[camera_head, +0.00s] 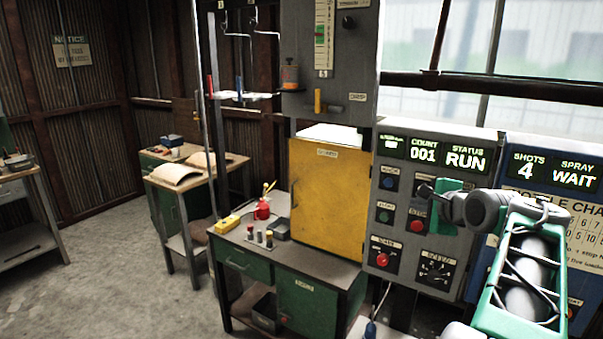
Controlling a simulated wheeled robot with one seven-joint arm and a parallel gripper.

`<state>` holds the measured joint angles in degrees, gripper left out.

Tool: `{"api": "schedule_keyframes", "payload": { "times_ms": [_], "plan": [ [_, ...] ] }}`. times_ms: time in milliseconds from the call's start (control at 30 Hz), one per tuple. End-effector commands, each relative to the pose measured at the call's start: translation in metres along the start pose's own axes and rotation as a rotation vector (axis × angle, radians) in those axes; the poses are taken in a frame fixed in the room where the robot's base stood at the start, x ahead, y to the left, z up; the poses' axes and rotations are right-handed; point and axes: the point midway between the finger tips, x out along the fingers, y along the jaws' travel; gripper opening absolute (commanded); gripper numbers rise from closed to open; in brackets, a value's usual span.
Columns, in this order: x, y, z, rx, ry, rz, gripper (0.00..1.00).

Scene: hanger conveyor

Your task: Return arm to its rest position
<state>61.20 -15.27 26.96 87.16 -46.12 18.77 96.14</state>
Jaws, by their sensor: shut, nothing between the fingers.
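My arm, with a green and grey frame, reaches in from the lower right corner. My gripper (427,191) is at its left end, in front of the grey control panel (399,227), near its buttons. It is small and partly hidden by my wrist. It is shut with nothing in it. I cannot tell if it touches the panel. The panel's displays read COUNT 001 and STATUS RUN.
A blue panel (520,152) showing SHOTS 4 and SPRAY WAIT stands behind my arm. A yellow cabinet (325,200) stands left of the panels. A green bench (250,262) holds a red oil can (262,210) and small items. Open floor (110,270) lies at left.

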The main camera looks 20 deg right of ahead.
Motion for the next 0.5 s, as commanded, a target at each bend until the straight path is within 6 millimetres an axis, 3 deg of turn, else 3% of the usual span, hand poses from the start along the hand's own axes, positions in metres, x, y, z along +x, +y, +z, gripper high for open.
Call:
{"api": "schedule_keyframes", "payload": {
  "times_ms": [100, 167, 333, 433, 500],
  "plan": [
    [0.0, 0.012, -0.004, -0.29, 0.007, 0.052, 0.0],
    [-0.001, 0.027, -0.019, -0.482, 0.033, 0.119, 0.0],
    [-0.01, 0.138, -0.068, -0.854, 0.01, 0.445, 0.0],
    [-0.034, 0.197, -0.081, -0.977, -0.049, 0.618, 0.0],
    [-0.053, 0.234, -0.076, -1.049, -0.114, 0.725, 0.0]
  ]
}}
